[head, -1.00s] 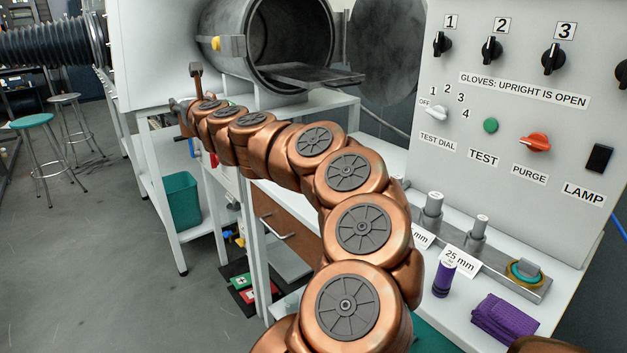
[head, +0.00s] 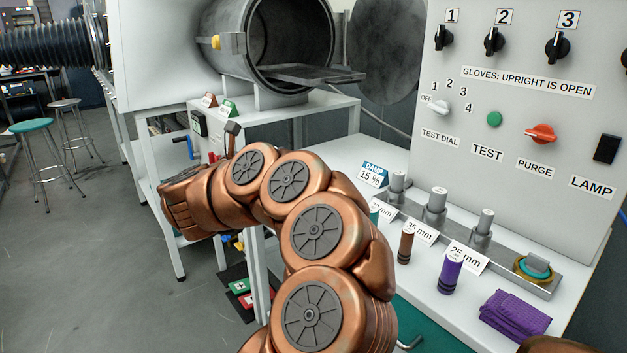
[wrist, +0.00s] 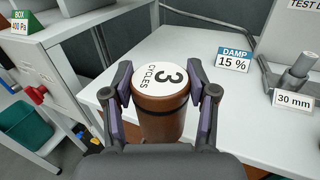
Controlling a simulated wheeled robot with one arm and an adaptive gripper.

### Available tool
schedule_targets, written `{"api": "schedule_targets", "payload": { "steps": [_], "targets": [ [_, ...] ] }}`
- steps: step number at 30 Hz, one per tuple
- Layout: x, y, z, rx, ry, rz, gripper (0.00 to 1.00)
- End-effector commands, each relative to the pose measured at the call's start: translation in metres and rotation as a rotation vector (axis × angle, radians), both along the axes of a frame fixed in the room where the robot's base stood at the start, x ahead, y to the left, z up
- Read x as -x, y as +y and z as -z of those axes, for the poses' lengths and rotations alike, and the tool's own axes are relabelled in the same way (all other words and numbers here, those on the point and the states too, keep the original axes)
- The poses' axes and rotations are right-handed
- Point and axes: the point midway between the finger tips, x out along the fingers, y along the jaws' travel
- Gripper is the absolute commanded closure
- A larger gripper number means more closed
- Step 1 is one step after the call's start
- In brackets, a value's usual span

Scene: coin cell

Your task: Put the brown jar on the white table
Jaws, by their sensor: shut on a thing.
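The brown jar (wrist: 160,118) has a white lid marked "3 CYCLES" and a dark band. In the wrist view my gripper (wrist: 160,95) is shut on it, one finger at each side, and the jar looks upright. The white table (wrist: 222,90) shows behind and to the right of the jar, with its left edge near the jar. I cannot tell the gap between the jar's hidden base and the tabletop. In the head view the white table (head: 338,152) is partly behind my arm, which hides the gripper and jar.
On the table stand a "DAMP 15 %" sign (head: 373,174), a metal rail with posts (head: 436,205), a small brown tube (head: 406,243), a purple tube (head: 450,272) and a folded purple cloth (head: 508,314). A control panel (head: 520,110) rises behind. The table's back left is clear.

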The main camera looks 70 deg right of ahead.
Motion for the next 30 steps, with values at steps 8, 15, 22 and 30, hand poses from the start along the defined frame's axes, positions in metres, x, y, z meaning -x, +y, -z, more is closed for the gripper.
{"api": "schedule_targets", "payload": {
  "steps": [8,15,22,30],
  "targets": [
    [0.043,0.020,0.003,0.001,0.000,0.187,0.80],
    [0.051,0.016,0.002,-0.003,0.002,0.218,0.80],
    [0.052,-0.002,0.004,-0.004,-0.001,0.217,0.80],
    [0.056,-0.035,0.007,-0.001,0.003,0.223,0.80]
  ]
}}
